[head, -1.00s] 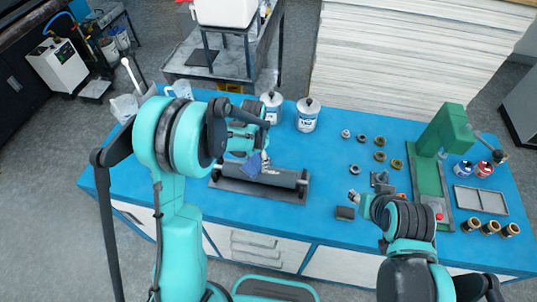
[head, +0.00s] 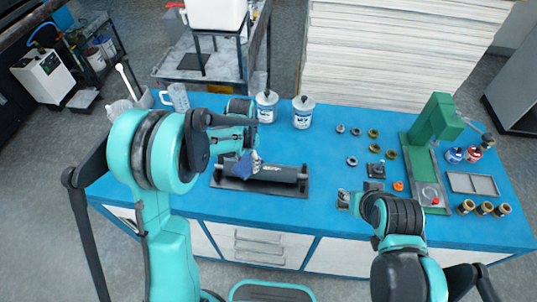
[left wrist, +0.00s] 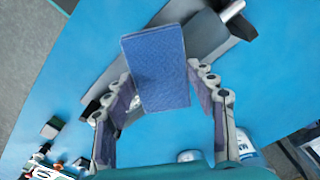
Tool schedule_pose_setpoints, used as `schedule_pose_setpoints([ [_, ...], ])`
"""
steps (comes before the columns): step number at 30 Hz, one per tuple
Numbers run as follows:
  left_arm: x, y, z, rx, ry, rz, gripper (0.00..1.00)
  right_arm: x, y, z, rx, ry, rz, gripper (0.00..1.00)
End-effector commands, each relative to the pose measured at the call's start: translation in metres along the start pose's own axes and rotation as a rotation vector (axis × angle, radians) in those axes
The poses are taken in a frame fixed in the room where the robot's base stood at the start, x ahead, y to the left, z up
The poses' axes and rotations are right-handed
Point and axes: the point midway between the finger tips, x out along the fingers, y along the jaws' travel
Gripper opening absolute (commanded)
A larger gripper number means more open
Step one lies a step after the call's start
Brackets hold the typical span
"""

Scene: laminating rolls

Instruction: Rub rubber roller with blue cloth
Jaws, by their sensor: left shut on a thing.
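The dark rubber roller (head: 280,173) lies in a black stand on the blue table, left of the middle. It also shows in the left wrist view as a dark cylinder with a pale shaft end (left wrist: 202,36). The folded blue cloth (head: 244,166) is held by my left gripper (head: 250,152) over the left part of the roller. In the left wrist view the cloth (left wrist: 155,68) stands between the two fingers and overlaps the roller; contact cannot be told. My right gripper (head: 345,200) is near the table's front edge, apart from the roller; its fingers are too small to read.
Two white cans (head: 303,112) stand behind the roller. Several small rings (head: 374,133) lie right of the middle. A green press (head: 430,145), bottles, a grey tray (head: 473,183) and brown rolls (head: 485,208) fill the right end. Blue tabletop (head: 320,170) is clear between roller and rings.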

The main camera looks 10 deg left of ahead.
Motion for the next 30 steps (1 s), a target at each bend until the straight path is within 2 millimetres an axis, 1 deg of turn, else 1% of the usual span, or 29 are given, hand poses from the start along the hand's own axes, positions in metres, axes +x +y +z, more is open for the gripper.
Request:
schedule_pose_setpoints([
  [1,-0.007,0.0,-0.001,0.0,0.0,0.0,0.29,-0.004,0.0,-0.003,0.0,0.0,0.0,0.4],
  [16,-0.051,0.003,-0.006,-0.002,0.001,0.0,0.29,-0.026,0.0,-0.019,0.0,0.0,0.0,0.4],
  [20,-0.056,0.004,-0.007,-0.003,0.001,0.0,0.29,-0.028,0.0,-0.02,0.0,0.0,0.0,0.4],
  [30,-0.055,0.004,-0.007,-0.003,0.001,0.0,0.29,-0.028,0.0,-0.02,0.0,0.0,0.0,0.4],
])
